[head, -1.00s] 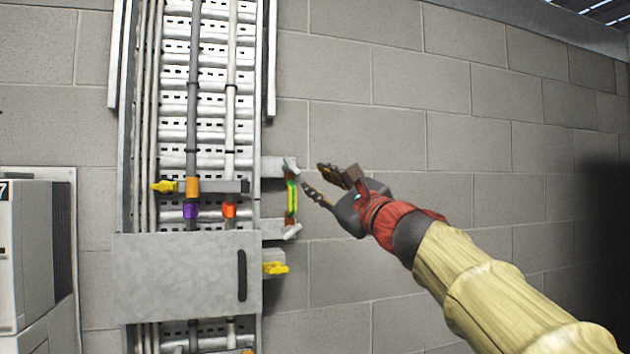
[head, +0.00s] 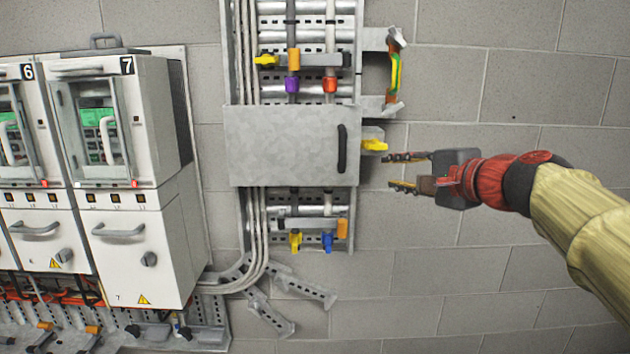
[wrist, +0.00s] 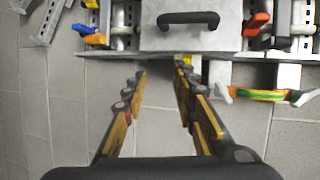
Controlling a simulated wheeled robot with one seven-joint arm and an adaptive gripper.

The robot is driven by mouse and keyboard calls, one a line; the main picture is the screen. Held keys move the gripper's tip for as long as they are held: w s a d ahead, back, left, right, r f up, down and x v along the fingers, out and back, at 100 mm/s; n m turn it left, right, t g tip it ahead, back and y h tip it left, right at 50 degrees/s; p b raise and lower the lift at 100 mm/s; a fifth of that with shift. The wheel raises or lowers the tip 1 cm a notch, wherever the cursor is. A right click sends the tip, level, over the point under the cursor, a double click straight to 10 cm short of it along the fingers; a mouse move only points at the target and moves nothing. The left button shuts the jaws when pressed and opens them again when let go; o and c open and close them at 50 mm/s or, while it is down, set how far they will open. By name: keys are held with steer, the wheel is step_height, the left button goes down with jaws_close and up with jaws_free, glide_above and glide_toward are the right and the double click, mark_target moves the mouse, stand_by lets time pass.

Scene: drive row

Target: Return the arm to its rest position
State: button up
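My gripper (head: 405,172) is in the right half of the head view, its fingers pointing left toward the cable tray cover and its yellow clip. The fingers are spread apart with nothing between them. In the wrist view my gripper (wrist: 160,78) also shows open and empty, with bare block wall between and below the fingers. My arm reaches in from the right edge of the head view and is still stretched out before the wall.
A grey cover (head: 285,145) with a black handle (head: 342,148) sits on the cable tray left of my gripper. A yellow clip (head: 374,146) and a green-yellow strap (head: 395,72) are close by. Drive cabinets (head: 125,150) stand left. The wall at right is clear.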

steer(key=s+a+f+n+g+h, duration=0.1)
steer(key=s+f+n+g, duration=0.25)
steer(key=s+f, duration=0.5)
steer(key=s+f+n+g+h, duration=0.15)
steer(key=s+f+n, duration=0.3)
steer(key=f, duration=0.75)
steer(key=s+d+f+n+g+h, duration=0.1)
steer(key=s+f+n, duration=0.1)
steer(key=s+f, duration=0.4)
steer(key=s+d+f+n+g+h, duration=0.2)
steer(key=s+f, duration=0.4)
steer(key=s, duration=0.7)
steer(key=shift+f+n, duration=0.25)
steer(key=shift+n, duration=0.45)
steer(key=shift+h, duration=0.25)
